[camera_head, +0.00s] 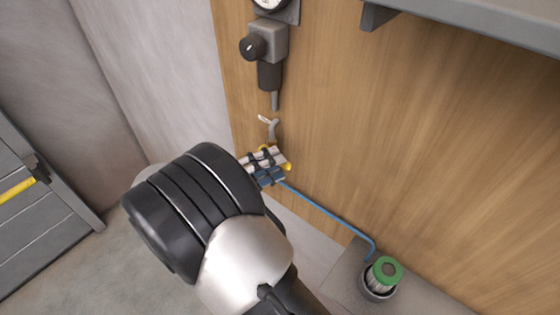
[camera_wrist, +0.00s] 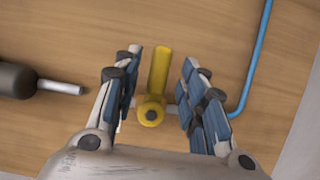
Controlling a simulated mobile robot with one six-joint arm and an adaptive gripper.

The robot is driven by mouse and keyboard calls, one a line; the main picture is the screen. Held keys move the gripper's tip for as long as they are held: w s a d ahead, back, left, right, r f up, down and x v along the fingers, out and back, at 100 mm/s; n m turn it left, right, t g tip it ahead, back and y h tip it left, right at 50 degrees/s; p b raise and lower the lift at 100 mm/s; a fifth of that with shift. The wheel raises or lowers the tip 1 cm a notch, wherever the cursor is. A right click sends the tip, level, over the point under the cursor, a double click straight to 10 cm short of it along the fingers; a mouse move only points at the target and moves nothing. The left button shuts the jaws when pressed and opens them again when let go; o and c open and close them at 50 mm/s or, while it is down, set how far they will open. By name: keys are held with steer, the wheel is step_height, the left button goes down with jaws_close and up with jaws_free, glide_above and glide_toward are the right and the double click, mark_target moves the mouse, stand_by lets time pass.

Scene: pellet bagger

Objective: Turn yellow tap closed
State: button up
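The yellow tap (camera_wrist: 152,108) sits on the wooden panel. In the wrist view its lever (camera_wrist: 160,68) points up and away from my gripper's palm, and a round hub with a dark centre is at its near end. My gripper (camera_wrist: 155,75) is open, with one finger on each side of the tap and gaps between the fingers and the lever. In the head view my gripper (camera_head: 268,170) is at the panel's lower left part, and only small yellow bits of the tap (camera_head: 287,166) show behind the fingers.
A blue pipe (camera_head: 330,215) runs from near the tap to a green-capped fitting (camera_head: 387,270) at lower right. A dark nozzle unit (camera_head: 268,60) hangs above the tap, and its tip (camera_wrist: 60,87) shows at left in the wrist view. A grey ledge (camera_head: 500,22) juts out at upper right.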

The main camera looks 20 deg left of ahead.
steer(key=v, duration=0.9)
steer(key=shift+r, duration=0.1)
